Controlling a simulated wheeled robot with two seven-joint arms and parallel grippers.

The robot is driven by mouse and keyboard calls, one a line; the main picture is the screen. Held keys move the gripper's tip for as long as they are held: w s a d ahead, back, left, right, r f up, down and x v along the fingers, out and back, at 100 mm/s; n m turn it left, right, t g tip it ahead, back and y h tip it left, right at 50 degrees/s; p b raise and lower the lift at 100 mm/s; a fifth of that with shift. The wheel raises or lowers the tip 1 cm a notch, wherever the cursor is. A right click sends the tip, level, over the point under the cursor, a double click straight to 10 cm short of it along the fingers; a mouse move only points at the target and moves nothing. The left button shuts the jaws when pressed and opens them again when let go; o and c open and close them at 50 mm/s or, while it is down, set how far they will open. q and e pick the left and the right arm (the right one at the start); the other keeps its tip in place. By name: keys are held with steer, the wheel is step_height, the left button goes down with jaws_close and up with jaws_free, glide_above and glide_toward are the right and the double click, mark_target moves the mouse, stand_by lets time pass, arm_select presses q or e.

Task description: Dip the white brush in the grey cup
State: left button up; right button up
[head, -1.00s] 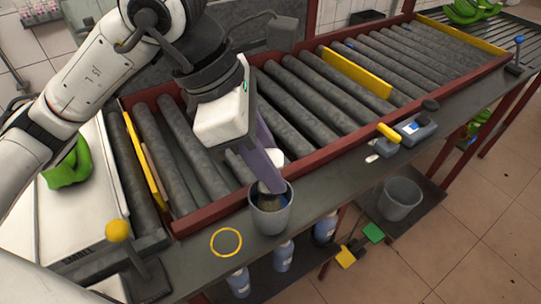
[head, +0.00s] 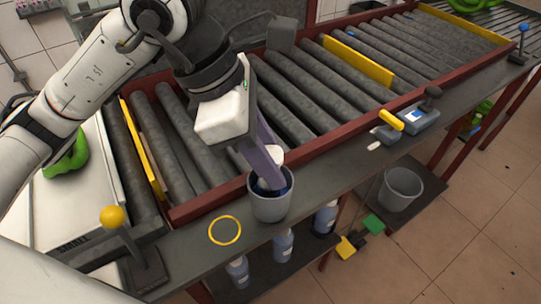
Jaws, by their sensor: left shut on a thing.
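The grey cup (head: 270,207) stands upright on the dark ledge in front of the roller conveyor, with bluish contents showing inside its rim. My left gripper (head: 267,176) points down into the mouth of the cup. It is shut on the white brush (head: 274,154), of which a white part shows beside the fingers. The brush's lower end is inside the cup and hidden by the fingers and the rim. I cannot tell whether the brush touches the cup's wall. My right gripper is not in view.
A yellow ring (head: 225,230) lies on the ledge left of the cup. A yellow-knobbed lever (head: 113,217) stands at the near left. A grey device with a yellow handle (head: 408,123) sits farther right. Bottles (head: 284,245) and a grey bucket (head: 400,188) are below.

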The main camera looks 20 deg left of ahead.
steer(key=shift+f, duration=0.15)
arm_select(q)
steer(key=shift+r+p, duration=0.45)
steer(key=shift+r, duration=0.15)
step_height(320, 180, up, 3)
steer(key=shift+f+p, duration=0.2)
steer(key=shift+p, duration=0.65)
step_height(320, 180, up, 2)
steer(key=shift+r+p, duration=0.25)
steer(key=shift+p, duration=0.6)
steer(key=shift+r+p, duration=1.5)
steer(key=shift+r, duration=0.9)
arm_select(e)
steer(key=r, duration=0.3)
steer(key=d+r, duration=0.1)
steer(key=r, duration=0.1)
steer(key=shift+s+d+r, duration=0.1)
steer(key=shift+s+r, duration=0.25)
